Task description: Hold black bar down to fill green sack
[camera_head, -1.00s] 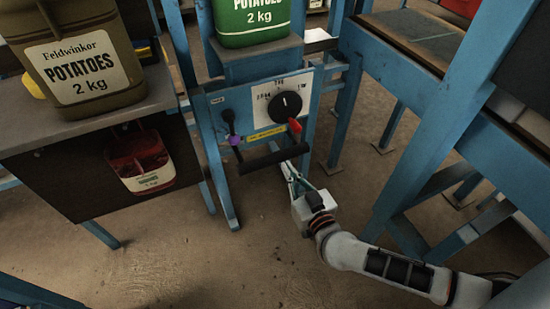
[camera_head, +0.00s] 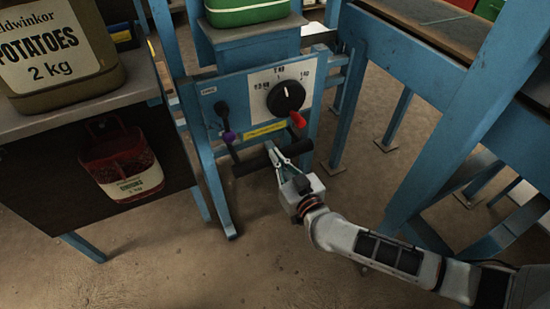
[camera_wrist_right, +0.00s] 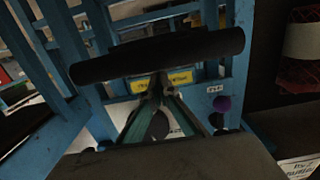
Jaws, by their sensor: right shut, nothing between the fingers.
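The black bar (camera_head: 250,164) runs across the front of the blue filling stand, below its dial panel. My right gripper (camera_head: 272,150) is shut and empty, and its fingertips overlap the bar near its right part. In the right wrist view the bar (camera_wrist_right: 190,52) crosses the top, and the closed fingers (camera_wrist_right: 156,82) reach up to its lower edge. I cannot tell whether they touch it. The green sack (camera_head: 246,11) stands on the blue stand above the panel. Its upper part is cut off by the frame. My left gripper is not in view.
Blue frame legs stand at right.

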